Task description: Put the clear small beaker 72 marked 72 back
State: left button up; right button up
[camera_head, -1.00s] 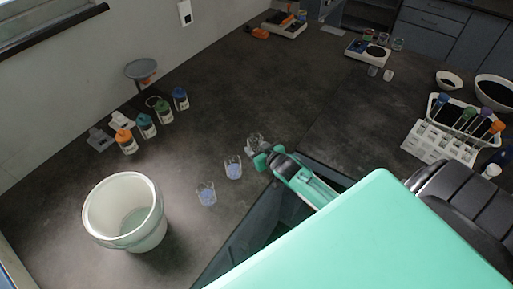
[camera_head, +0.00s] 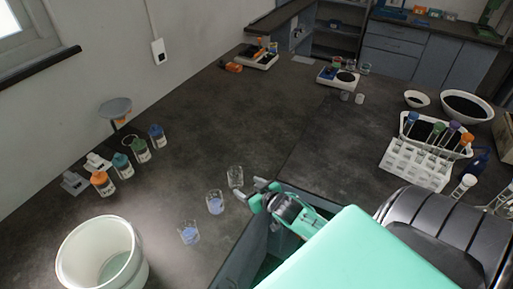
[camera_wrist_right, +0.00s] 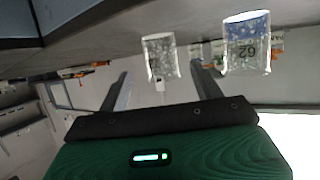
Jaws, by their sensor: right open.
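A clear, empty-looking small beaker (camera_head: 235,177) stands upright on the dark bench, at the far end of a short row of beakers. My right gripper (camera_head: 250,190) is open and empty just to the right of it, apart from it. In the right wrist view, which looks upside down, the clear beaker (camera_wrist_right: 160,57) appears between and beyond the open fingers (camera_wrist_right: 160,76); its mark is not clearly readable. A beaker marked 62 with blue contents (camera_wrist_right: 246,43) is beside it. My left gripper is not in view.
Two beakers with blue contents, a middle one (camera_head: 215,203) and a nearer one (camera_head: 189,234), continue the row. A white bucket (camera_head: 100,255) stands at the front left. Several capped bottles (camera_head: 140,150) stand at the left. A test-tube rack (camera_head: 415,160) is at the right. The bench beyond the row is clear.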

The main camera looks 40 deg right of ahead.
jog(key=shift+v, duration=2.15)
jog(key=s+a+n+g, duration=0.1)
jog(key=s+a+g, duration=0.5)
jog(key=s, duration=0.4)
jog(key=s+a+n+g, duration=0.1)
jog(key=s+a+g, duration=0.3)
jog(key=s+a, duration=0.45)
notch_tip(320, 180, down, 33)
jog(key=s+d+g, duration=0.1)
jog(key=s+d, duration=0.1)
jog(key=s, duration=0.1)
jog(key=s+d+f+g, duration=0.1)
jog(key=s+d+f, duration=0.2)
jog(key=s+f, duration=1.4)
jog(key=shift+s+f, duration=0.4)
jog(key=shift+s, duration=0.2)
